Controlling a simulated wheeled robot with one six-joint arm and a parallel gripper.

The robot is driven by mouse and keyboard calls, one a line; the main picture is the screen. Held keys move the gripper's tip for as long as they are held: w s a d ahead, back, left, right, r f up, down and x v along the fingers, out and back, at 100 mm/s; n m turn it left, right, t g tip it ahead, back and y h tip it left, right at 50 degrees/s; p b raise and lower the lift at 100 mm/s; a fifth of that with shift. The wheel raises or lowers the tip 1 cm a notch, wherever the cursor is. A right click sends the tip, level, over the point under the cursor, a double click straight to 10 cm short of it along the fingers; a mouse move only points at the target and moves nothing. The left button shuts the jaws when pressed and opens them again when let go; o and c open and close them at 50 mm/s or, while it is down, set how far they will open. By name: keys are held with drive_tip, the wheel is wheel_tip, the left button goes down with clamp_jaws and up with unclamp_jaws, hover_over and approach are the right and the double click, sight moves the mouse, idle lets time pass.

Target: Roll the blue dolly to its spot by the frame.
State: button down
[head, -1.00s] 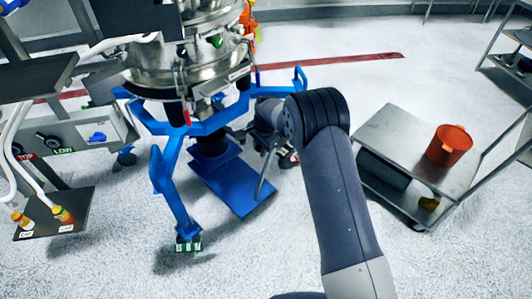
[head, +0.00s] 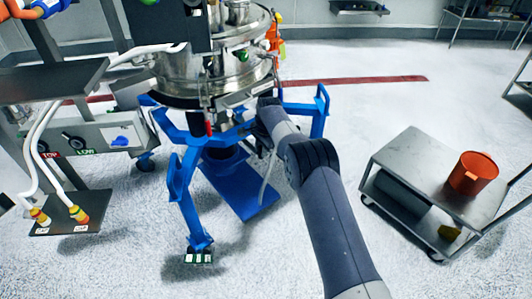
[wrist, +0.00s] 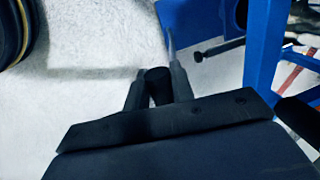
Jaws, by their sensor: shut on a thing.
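The blue dolly (head: 184,180) is a blue legged structure under a shiny steel sifter vessel (head: 190,80) in the head view. A flat blue plate (head: 240,187) lies low beneath it. The blue dolly's upright (wrist: 263,45) also shows at the upper right of the wrist view. My gripper (wrist: 157,85) is shut on a short dark round grip (wrist: 157,76). In the head view my arm reaches to the dolly's right side, and the fingertips are hidden there. The grey frame (head: 55,82) with shelves and white hoses stands left of the dolly.
A grey trolley (head: 405,160) with an orange bucket (head: 472,174) stands at the right. A hose-end plate (head: 72,212) sits low on the left. A red floor stripe (head: 355,81) runs behind. The pale floor between dolly and trolley is clear apart from my arm.

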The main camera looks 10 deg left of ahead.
drive_tip(key=shift+w+a, duration=0.1)
drive_tip(key=c, duration=1.1)
unclamp_jaws()
drive_tip(key=r, duration=0.4)
drive_tip(key=s+d+r, duration=0.1)
drive_tip(key=r, duration=0.3)
drive_tip(key=d+r, duration=0.1)
drive_tip(key=r, duration=0.2)
drive_tip(key=shift+s+r, duration=0.25)
drive_tip(key=shift+r, duration=0.15)
drive_tip(key=f, duration=0.3)
drive_tip(key=w+a+f, duration=0.1)
drive_tip(key=f, duration=0.3)
drive_tip(key=a+f, duration=0.1)
drive_tip(key=f, duration=0.3)
drive_tip(key=shift+w+f, duration=0.2)
drive_tip(key=shift+d+f, duration=0.1)
drive_tip(key=shift+f, duration=0.1)
drive_tip(key=shift+s+d, duration=0.25)
drive_tip(key=shift+d, duration=0.05)
